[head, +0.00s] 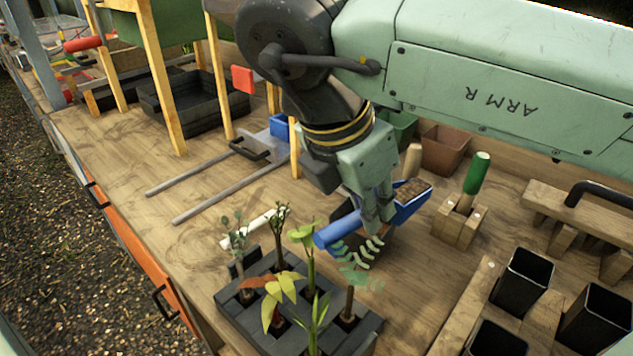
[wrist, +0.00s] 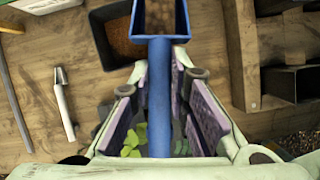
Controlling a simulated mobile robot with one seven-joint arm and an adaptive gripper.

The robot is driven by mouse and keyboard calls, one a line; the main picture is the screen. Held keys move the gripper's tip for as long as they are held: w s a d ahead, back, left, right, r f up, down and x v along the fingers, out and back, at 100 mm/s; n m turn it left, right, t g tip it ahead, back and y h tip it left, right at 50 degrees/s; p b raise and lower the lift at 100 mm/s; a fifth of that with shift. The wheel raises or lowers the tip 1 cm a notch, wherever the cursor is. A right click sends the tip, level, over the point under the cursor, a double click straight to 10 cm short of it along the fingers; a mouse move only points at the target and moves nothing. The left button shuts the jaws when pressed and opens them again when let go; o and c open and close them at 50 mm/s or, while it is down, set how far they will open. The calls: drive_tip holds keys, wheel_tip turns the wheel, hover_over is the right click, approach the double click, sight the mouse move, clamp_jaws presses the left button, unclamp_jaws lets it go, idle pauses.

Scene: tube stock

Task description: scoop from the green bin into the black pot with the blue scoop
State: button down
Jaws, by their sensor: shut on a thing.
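My gripper (head: 372,215) is shut on the handle of the blue scoop (head: 326,236). The scoop's pan points away from the gripper and holds brown loose material; the scoop also shows in the wrist view (wrist: 160,85). A black pot (head: 342,208) stands below and beside the scoop, partly hidden by my gripper. In the wrist view a dark container, seemingly this pot (wrist: 101,42), has brown material inside and lies left of the scoop. The green bin (head: 403,128) is at the back, mostly hidden by my arm.
A dark tray of seedlings (head: 270,318) stands in front of the gripper. A wooden block holds a green-handled tool (head: 476,175) to the right. A wooden rack with black pots (head: 522,280) is at lower right.

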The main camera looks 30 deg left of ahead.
drive_tip(key=s+a+n+g+y, duration=0.1)
drive_tip(key=s+a+n, duration=0.1)
drive_tip(key=s+a, duration=0.2)
drive_tip(key=shift+s+a+r+b, duration=0.25)
drive_tip(key=shift+s+a+b, duration=0.15)
drive_tip(key=shift+s+b, duration=0.05)
drive_tip(key=shift+f, duration=0.25)
drive_tip(key=shift+w+r+g, duration=0.35)
drive_tip(key=shift+g, duration=0.35)
drive_tip(key=shift+w+d+r+g+p, duration=0.15)
drive_tip(key=shift+w+r+g+p, duration=0.35)
drive_tip(key=shift+p, duration=0.45)
drive_tip(key=shift+w+d+r+g+y+p, duration=0.1)
drive_tip(key=shift+w+r+g+y+p, duration=0.15)
drive_tip(key=shift+w+r+g+p, duration=0.45)
drive_tip(key=shift+w+d+r+g+y+p, duration=0.1)
drive_tip(key=shift+w+r+g+y+p, duration=0.15)
drive_tip(key=shift+r+g+p, duration=0.7)
drive_tip(key=shift+w+d+g+p, duration=0.1)
drive_tip(key=shift+w+g+p, duration=0.3)
drive_tip(key=shift+p, duration=0.2)
